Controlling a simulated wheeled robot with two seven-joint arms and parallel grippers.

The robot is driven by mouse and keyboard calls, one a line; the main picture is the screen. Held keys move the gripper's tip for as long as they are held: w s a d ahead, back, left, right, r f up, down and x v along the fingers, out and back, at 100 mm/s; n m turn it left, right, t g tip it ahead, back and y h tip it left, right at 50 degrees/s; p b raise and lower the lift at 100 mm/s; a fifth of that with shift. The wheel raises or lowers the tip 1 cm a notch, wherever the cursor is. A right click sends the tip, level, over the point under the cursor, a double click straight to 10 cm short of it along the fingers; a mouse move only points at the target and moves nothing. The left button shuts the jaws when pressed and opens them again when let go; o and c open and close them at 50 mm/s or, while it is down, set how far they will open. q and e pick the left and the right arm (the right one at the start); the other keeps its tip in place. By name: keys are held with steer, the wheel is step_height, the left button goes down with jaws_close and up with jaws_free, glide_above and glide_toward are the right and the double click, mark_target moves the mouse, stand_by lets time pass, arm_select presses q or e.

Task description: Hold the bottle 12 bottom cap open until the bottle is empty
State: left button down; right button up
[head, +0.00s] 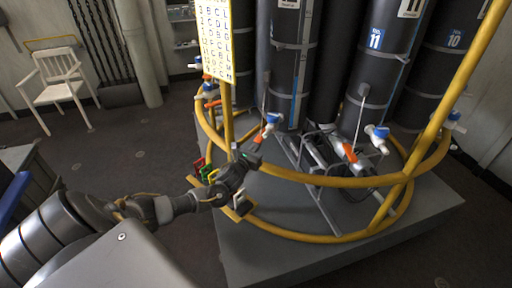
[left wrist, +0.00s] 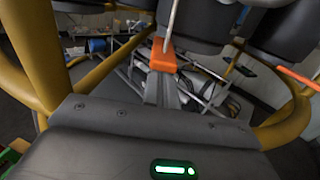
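A dark grey bottle (head: 290,65) stands left of the bottle labelled 11; its own number is not readable. At its foot are a blue and white fitting (head: 273,119) and a small orange handle (head: 264,134), with a thin pale line running up from it. My left gripper (head: 254,153) reaches over the yellow rail to this handle. In the left wrist view the narrow fingers (left wrist: 161,88) appear closed on the orange handle (left wrist: 162,56). Whether liquid runs out does not show. My right gripper is not in view.
Yellow ring rails (head: 340,181) surround the bottles on a grey platform (head: 285,255). Bottle 11 (head: 374,75) and bottle 10 (head: 447,60) stand to the right. A lettered board (head: 215,40) hangs on the frame. A white chair (head: 62,80) stands at the left.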

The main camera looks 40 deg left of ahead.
mark_target(256, 141)
arm_select(q)
steer(key=shift+w+a+r+p, duration=0.15)
steer(key=shift+r+p, duration=0.35)
steer(key=shift+r, duration=0.3)
steer(key=shift+w+a+r+p, duration=0.1)
steer(key=shift+r+p, duration=0.6)
steer(key=shift+r, duration=0.45)
steer(key=shift+f, duration=0.2)
stand_by(0.6)
steer(key=shift+f+b, duration=0.85)
steer(key=shift+f, duration=0.6)
steer(key=shift+d+f, duration=0.2)
steer(key=shift+f, duration=0.1)
steer(key=shift+s, duration=0.2)
